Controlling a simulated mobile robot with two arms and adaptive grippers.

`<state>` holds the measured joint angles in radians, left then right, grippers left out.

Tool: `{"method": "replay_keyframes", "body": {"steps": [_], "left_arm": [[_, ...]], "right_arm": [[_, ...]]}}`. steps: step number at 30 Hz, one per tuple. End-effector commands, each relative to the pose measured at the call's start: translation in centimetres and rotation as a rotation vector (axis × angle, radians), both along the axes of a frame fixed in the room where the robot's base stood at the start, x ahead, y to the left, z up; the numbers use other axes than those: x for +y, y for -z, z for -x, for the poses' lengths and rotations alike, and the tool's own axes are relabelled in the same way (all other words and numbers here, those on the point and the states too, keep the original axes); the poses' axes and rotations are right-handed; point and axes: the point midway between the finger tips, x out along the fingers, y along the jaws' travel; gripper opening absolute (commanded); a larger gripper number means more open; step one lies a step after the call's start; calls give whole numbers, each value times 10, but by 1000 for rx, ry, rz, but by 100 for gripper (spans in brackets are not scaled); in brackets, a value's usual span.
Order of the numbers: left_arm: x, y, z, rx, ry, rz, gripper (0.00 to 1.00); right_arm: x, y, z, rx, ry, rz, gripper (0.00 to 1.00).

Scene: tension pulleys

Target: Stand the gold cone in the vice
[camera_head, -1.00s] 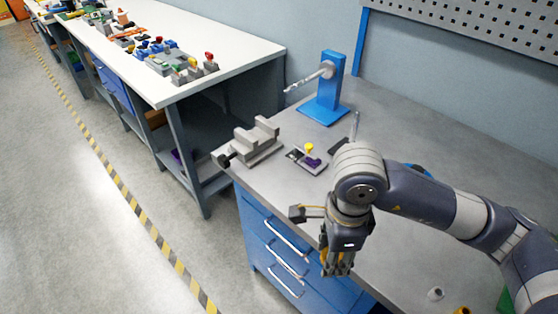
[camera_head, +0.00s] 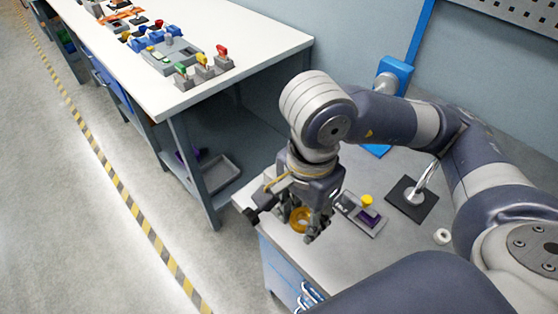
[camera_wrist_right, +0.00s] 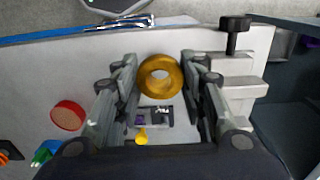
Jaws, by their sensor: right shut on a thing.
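The gold cone (camera_head: 300,214) is between the fingers of my right gripper (camera_head: 300,224), which is shut on it above the front left of the grey bench. In the right wrist view the cone (camera_wrist_right: 147,86) looks like a thick round ring with a hole, seen end on between the right gripper's fingers (camera_wrist_right: 160,73). The grey vice (camera_wrist_right: 232,67) stands right of the cone in that view, apart from it in the picture. In the head view my right arm hides most of the vice; its black handle (camera_head: 251,215) shows at the left. My left gripper is out of view.
A small grey tray (camera_head: 350,205) with a purple block and yellow knob lies right of the gripper. Behind it are a black pad (camera_head: 405,211) with a metal hook and a blue stand (camera_head: 398,70). A white ring (camera_head: 441,236) and a red round piece (camera_wrist_right: 68,115) lie on the bench.

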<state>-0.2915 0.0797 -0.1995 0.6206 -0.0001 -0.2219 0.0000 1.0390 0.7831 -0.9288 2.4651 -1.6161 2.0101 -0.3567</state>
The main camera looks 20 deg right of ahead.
Motion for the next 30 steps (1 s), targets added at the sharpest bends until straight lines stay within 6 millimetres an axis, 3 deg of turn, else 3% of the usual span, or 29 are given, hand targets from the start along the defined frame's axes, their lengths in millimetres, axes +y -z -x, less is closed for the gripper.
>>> {"method": "replay_keyframes", "body": {"steps": [3,7,15,21,30], "left_arm": [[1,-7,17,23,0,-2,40],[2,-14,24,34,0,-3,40],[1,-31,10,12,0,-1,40],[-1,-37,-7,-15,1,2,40],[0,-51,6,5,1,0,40]], "right_arm": [[-10,0,-26,5,11,1,12],[-23,4,-59,6,10,0,12],[-45,9,-121,3,7,1,12],[-51,14,-138,2,3,2,12],[-51,46,-137,3,2,0,12]]}}
